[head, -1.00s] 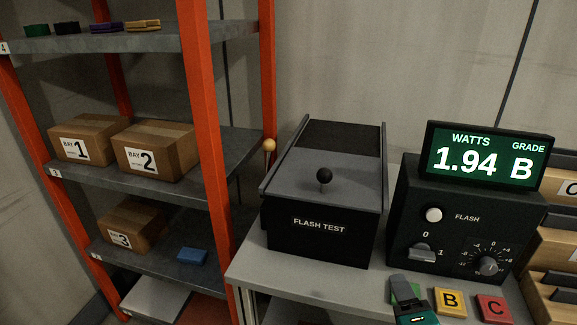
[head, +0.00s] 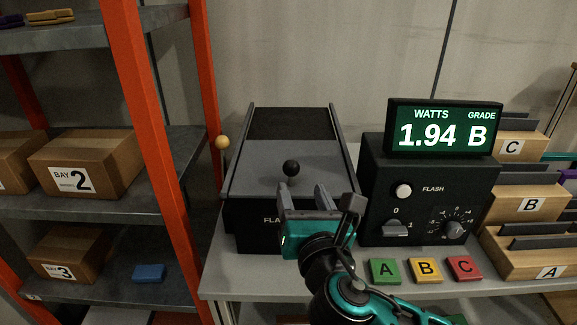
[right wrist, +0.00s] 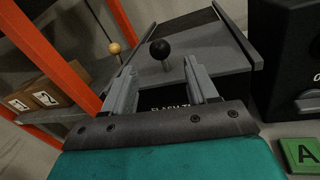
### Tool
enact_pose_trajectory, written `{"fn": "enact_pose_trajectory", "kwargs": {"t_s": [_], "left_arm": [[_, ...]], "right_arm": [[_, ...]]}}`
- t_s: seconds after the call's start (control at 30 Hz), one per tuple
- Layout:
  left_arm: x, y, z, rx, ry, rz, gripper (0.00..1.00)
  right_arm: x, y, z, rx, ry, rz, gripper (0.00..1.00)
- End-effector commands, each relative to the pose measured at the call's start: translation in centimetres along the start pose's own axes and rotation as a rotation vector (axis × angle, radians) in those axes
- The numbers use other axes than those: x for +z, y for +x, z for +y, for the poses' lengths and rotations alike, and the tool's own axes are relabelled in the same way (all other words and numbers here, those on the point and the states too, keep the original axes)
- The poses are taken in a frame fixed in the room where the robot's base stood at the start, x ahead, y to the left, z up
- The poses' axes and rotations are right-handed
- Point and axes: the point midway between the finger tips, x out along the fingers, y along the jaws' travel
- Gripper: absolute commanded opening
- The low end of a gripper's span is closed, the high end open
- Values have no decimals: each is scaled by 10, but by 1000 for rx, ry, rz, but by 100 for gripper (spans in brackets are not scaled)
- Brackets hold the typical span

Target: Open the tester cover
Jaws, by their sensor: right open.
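The flash tester (head: 247,222) is a dark box on the grey bench. Its sloped grey cover (head: 262,158) lies closed on top, with a black ball knob (head: 291,168) standing near the front. My right gripper (head: 305,190) is open and empty, in front of the box and just below the knob in the picture. In the right wrist view the knob (right wrist: 159,49) shows beyond and between the two fingertips (right wrist: 158,68), apart from them. The gripper hides part of the FLASH TEST label. My left gripper is not in view.
A flash control box (head: 430,205) with a display (head: 444,130) reading 1.94 B stands right of the tester. Green, yellow and red tiles (head: 426,270) lie before it. An orange-post shelf (head: 150,130) with boxes stands left. A yellow ball (head: 222,142) sits by the tester's left side.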

Motion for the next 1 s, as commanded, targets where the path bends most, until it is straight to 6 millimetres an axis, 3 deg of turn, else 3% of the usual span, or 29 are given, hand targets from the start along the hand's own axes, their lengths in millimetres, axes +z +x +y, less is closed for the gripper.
{"fn": "enact_pose_trajectory", "kwargs": {"t_s": [0.2,0.43,0.9,1.0], "left_arm": [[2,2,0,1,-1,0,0],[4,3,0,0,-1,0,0],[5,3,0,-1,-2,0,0],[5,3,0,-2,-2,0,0]], "right_arm": [[0,48,0,-1,1,-1,58],[0,81,0,0,1,0,58],[0,92,0,1,3,2,58],[0,92,0,0,3,2,49]]}}
